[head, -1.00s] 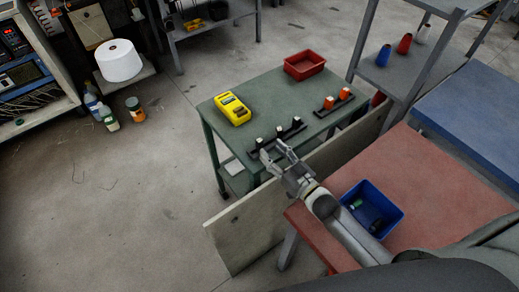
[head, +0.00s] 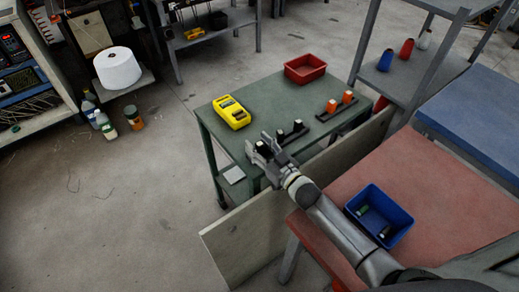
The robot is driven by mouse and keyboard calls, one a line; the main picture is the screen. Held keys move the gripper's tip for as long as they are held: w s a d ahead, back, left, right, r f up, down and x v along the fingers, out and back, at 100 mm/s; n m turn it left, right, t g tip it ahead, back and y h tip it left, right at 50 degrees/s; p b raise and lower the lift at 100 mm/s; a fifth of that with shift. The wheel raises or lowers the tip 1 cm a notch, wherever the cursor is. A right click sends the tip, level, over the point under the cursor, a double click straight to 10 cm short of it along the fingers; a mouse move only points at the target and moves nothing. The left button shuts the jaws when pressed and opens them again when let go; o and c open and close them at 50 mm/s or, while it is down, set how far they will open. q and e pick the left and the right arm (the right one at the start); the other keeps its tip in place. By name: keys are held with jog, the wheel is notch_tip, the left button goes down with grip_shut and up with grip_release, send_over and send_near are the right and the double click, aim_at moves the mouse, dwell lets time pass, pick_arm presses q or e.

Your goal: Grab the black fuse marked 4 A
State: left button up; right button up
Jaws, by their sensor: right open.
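Black fuses with pale tops stand in a black rack on the green table (head: 225,155). The leftmost black fuse (head: 261,146) shows between the fingers of my right gripper (head: 260,146). The middle one (head: 281,134) and the right one (head: 298,126) stand clear of it. The ratings are too small to read, so I cannot tell which is 4 A. My right gripper is open at the rack's left end; I cannot tell whether it touches the fuse. My left gripper is out of view.
Behind, two orange fuses (head: 339,103) stand in another rack. A blue bin (head: 380,215) with small items sits on the red table (head: 345,180). A pale board (head: 250,232) stands between the tables.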

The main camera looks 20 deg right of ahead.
jog(key=c, duration=0.9)
jog(key=shift+r, duration=0.1)
